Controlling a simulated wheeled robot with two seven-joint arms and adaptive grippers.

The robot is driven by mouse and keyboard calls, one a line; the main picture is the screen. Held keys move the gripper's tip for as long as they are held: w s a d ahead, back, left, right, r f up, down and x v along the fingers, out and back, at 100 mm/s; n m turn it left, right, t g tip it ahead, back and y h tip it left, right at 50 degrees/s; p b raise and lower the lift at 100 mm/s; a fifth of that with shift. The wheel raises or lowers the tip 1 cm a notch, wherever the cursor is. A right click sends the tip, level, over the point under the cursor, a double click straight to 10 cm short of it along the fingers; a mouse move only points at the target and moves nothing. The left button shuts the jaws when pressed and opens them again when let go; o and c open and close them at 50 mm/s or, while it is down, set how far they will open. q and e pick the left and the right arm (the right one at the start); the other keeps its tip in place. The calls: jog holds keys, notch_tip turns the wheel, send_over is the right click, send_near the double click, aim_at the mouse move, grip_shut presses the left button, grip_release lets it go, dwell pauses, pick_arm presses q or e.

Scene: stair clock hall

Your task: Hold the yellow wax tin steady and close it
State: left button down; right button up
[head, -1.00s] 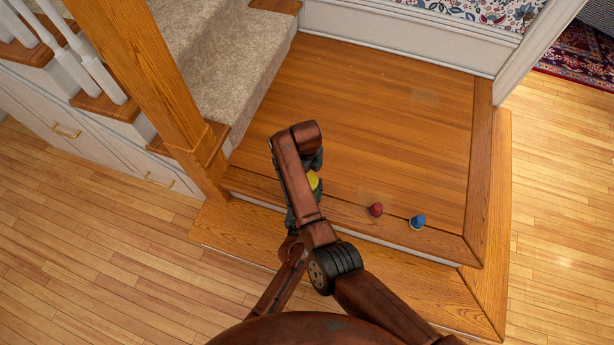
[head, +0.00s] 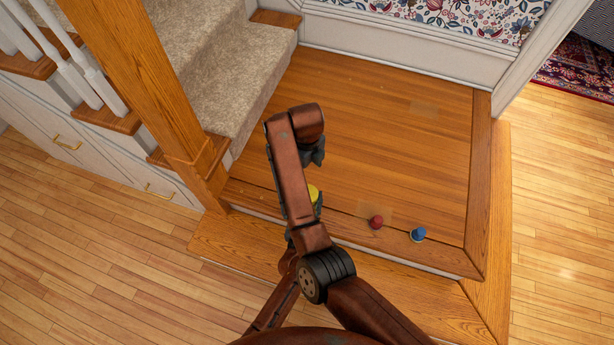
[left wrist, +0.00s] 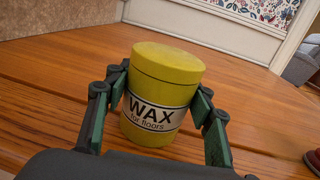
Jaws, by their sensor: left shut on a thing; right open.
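The yellow wax tin (left wrist: 163,110) stands on the wooden landing in the left wrist view, with a "WAX for floors" label. Its yellow lid (left wrist: 168,58) sits on top, with a thin dark seam below it. My left gripper (left wrist: 162,82) is shut on the tin, one finger on each side. In the head view, only part of the tin (head: 314,193) shows beside my right forearm, which hides most of my left gripper. My right gripper (head: 316,152) is open and empty, apart from the tin and above it in the picture.
A small red object (head: 376,222) and a small blue object (head: 418,235) stand right of the tin near the landing's front edge. A wooden newel post (head: 150,90) and carpeted stairs (head: 225,75) are at left. The landing behind is clear.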

pick_arm(q)
jog(key=c, duration=0.8)
grip_release()
jog(key=shift+s, duration=0.1)
jog(key=s, duration=0.4)
jog(key=s+a, duration=0.1)
jog(key=s, duration=0.2)
jog(key=s+a, duration=0.1)
jog(key=s, duration=0.3)
jog(key=shift+s+a, duration=0.15)
jog(key=shift+s, duration=0.15)
